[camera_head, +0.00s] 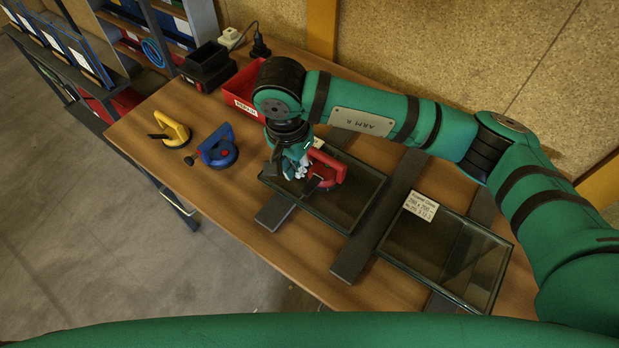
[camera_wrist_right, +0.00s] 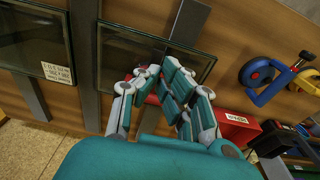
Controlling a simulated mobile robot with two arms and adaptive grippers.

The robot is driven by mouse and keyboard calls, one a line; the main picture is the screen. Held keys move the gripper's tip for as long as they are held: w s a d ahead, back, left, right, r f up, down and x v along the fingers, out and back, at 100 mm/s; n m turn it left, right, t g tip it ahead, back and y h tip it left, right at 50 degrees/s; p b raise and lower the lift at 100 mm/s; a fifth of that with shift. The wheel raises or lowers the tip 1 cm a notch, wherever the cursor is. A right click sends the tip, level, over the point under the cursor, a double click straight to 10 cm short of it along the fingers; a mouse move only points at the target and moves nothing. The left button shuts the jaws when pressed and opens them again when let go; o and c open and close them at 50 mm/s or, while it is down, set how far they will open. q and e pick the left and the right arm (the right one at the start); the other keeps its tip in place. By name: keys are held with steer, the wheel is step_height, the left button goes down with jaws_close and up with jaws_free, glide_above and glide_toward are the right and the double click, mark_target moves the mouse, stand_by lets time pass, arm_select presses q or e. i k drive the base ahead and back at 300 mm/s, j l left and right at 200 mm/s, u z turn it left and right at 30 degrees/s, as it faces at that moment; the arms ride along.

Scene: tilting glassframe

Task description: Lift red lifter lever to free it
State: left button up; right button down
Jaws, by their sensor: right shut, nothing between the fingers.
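The red lifter (camera_head: 328,169) sits on the left glass frame (camera_head: 352,210), its handle beside my fingers. My right gripper (camera_head: 302,172) is over that frame, shut with nothing held, right at the lifter's left side. The arm and fingers partly hide the lifter, so its lever cannot be made out clearly, nor whether I touch it. In the right wrist view my fingers (camera_wrist_right: 160,80) cover most of the lifter; only small red patches show between and beside them. My left gripper is not in view.
A second glass frame (camera_head: 448,252) with a label lies to the right on dark support bars (camera_head: 378,215). A blue lifter (camera_head: 218,148) and a yellow lifter (camera_head: 172,130) stand on the wooden table at left.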

mark_target(313, 182)
steer(key=k+j, duration=0.8)
steer(key=j, duration=0.1)
